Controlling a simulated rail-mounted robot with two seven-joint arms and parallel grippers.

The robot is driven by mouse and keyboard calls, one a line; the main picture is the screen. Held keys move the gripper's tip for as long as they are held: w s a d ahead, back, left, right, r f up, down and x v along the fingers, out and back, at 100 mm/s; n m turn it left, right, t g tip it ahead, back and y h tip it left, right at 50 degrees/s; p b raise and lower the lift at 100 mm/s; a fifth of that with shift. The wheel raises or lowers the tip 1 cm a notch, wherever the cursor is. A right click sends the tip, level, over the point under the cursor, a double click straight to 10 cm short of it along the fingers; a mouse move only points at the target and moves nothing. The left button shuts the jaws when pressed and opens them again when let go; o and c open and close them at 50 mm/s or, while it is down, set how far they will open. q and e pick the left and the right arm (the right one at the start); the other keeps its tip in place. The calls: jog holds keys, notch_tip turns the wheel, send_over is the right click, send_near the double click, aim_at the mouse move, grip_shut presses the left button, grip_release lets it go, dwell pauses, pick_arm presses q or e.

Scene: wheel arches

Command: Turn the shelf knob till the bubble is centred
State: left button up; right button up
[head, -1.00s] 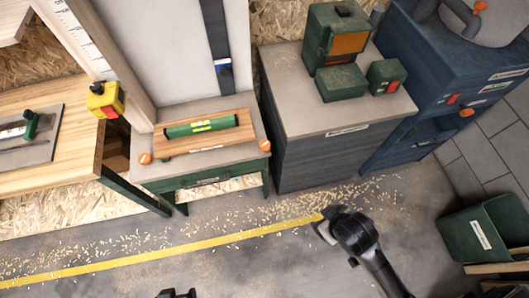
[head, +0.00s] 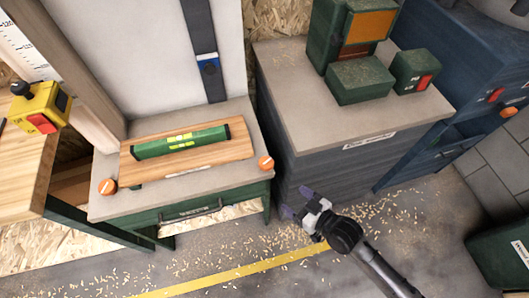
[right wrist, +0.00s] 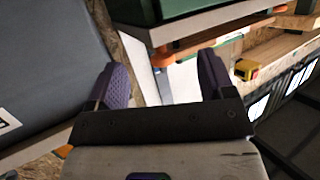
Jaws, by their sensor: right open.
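A green spirit level (head: 182,141) with yellow-green vials lies on a wooden shelf board (head: 228,154), which sits on a grey-topped stand (head: 140,203). The bubble is too small to place. One orange knob (head: 266,162) is at the stand's right front corner, another orange knob (head: 107,187) at its left. My right gripper (head: 296,203) is open and empty, low and right of the right knob, apart from it. In the right wrist view its purple fingers (right wrist: 162,68) are spread, with the stand's edge and orange parts beyond them. My left gripper is out of view.
A grey cabinet (head: 330,158) with green boxes (head: 360,80) stands just right of the gripper. A wooden bench (head: 30,175) with a yellow switch box (head: 40,105) is at left. The chip-strewn floor before the stand is open.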

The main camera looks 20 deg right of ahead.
aim_at(266, 162)
notch_tip(266, 162, up, 4)
jog(key=r+t, duration=0.1)
jog(key=t, duration=0.2)
pick_arm(q)
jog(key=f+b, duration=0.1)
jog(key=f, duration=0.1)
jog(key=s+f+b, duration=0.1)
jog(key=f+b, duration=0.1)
jog(key=shift+b, duration=0.3)
pick_arm(e)
jog(key=x, duration=1.4)
jog(key=shift+d+r, duration=0.1)
jog(key=shift+d, duration=0.05)
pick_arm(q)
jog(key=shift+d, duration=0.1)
pick_arm(e)
jog(key=c, duration=0.9)
jog(key=h+p, duration=0.1)
jog(key=p, duration=0.1)
jog(key=m+t+h+p, duration=0.1)
jog(key=p, duration=0.2)
jog(key=shift+r+m, duration=0.3)
jog(key=shift+f+m+h+p, duration=0.15)
jog(key=shift+m+h+p, duration=0.15)
jog(key=shift+h+p, duration=0.15)
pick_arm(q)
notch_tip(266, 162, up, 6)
pick_arm(e)
jog(key=shift+f, duration=0.15)
